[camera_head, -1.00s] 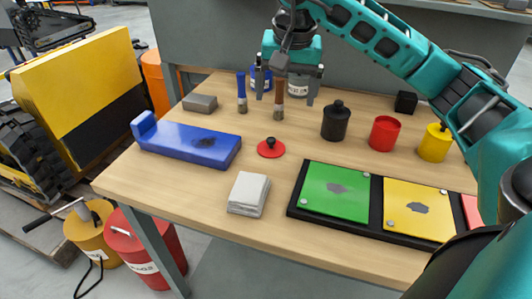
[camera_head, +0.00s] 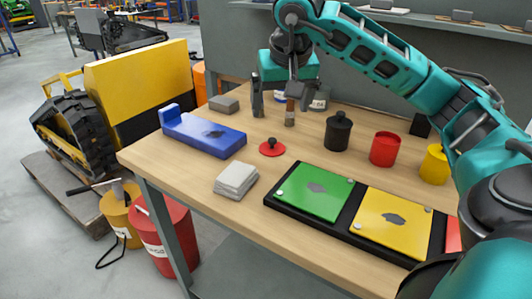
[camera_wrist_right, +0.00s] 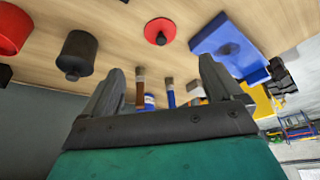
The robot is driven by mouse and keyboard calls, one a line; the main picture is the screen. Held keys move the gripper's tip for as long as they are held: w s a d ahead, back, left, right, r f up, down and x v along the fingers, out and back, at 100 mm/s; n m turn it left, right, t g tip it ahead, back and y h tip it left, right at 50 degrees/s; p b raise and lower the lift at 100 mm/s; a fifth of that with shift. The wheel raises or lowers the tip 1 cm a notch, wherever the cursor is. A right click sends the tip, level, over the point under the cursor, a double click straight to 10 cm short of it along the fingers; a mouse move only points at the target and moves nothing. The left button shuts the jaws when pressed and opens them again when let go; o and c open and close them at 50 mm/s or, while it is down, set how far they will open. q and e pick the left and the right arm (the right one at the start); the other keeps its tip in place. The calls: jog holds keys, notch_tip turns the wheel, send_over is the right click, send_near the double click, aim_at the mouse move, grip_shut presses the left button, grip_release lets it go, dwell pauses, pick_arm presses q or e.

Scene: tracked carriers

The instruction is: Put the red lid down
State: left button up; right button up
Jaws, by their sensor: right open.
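The red lid (camera_head: 265,149), a flat disc with a black knob, lies knob up on the wooden table (camera_head: 330,239), apart from other things. It also shows in the right wrist view (camera_wrist_right: 151,28). My right gripper (camera_head: 281,110) is open and empty, above the table behind the lid and near the brushes. Its two fingers (camera_wrist_right: 161,72) stand wide apart in the right wrist view, with nothing between them touching. My left gripper is out of view.
A blue tray-like block (camera_head: 205,137) lies left of the lid and grey cloths (camera_head: 236,180) lie in front. A black board with green (camera_head: 314,192) and yellow (camera_head: 393,220) plates fills the front right. A yellow can (camera_head: 434,165) stands at the right. Bare wood surrounds the lid.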

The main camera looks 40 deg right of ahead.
jog(key=b, duration=0.2)
send_over(273, 141)
jog(key=s+a, duration=0.1)
jog(key=s, duration=0.1)
notch_tip(273, 141, down, 7)
jog(key=shift+r, duration=0.1)
jog(key=b+x, duration=0.2)
jog(key=x, duration=0.3)
jog(key=shift+a, duration=0.1)
jog(key=shift+w+f, duration=0.1)
jog(key=shift+f, duration=0.25)
jog(key=shift+c, duration=1.3)
jog(key=c, duration=0.6)
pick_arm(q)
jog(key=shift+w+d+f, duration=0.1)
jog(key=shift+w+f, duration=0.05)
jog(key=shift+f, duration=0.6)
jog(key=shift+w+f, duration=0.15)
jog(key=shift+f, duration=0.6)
pick_arm(e)
jog(key=shift+r, duration=0.1)
jog(key=shift+c, duration=1.4)
